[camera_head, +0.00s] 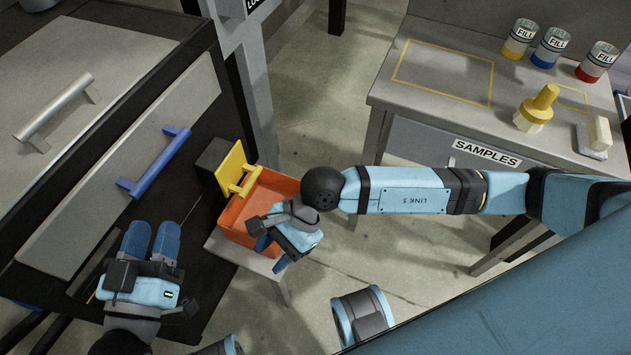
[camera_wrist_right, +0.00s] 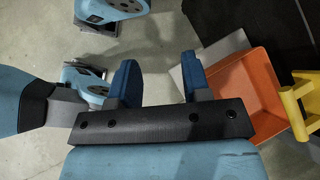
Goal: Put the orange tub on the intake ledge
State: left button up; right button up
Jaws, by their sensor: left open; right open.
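The orange tub (camera_head: 240,211) stands on a small grey stand (camera_head: 227,246), with a yellow handle (camera_head: 237,170) at its far-left edge. My right gripper (camera_head: 268,252) is open above the tub's right side and hides part of it. My left gripper (camera_head: 152,234) is open and empty, left of the tub. I cannot tell which surface is the intake ledge.
A grey cabinet (camera_head: 95,58) with a blue drawer handle (camera_head: 153,163) stands at left. The samples table (camera_head: 460,45) at right has yellow outlines, several cans and a yellow-topped object (camera_head: 537,108). Floor shows between.

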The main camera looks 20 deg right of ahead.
jog(key=s+a+r+m+y, duration=0.2)
jog(key=a+r+m+y, duration=0.1)
jog(key=r+m+y, duration=0.4)
jog(key=s+a+r+m+y, duration=0.25)
jog(key=r+m+y, duration=0.2)
jog(key=r, duration=0.45)
jog(key=w+d+r+m+t+h, duration=0.2)
jog(key=w+d+r+m+t, duration=0.15)
jog(key=m+t, duration=0.9)
jog(key=w+d+r+m+t+h, duration=0.25)
jog(key=w+d+m+t, duration=0.35)
jog(key=m, duration=1.2)
jog(key=s+d+f+m+h, duration=0.2)
jog(key=d+f+m+h, duration=0.3)
jog(key=m, duration=0.8)
jog(key=shift+s+d+f+m+t+h, duration=0.25)
jog(key=shift+d+f+m+t+h, duration=0.15)
jog(key=shift+f+h, duration=0.55)
jog(key=shift+r, duration=0.25)
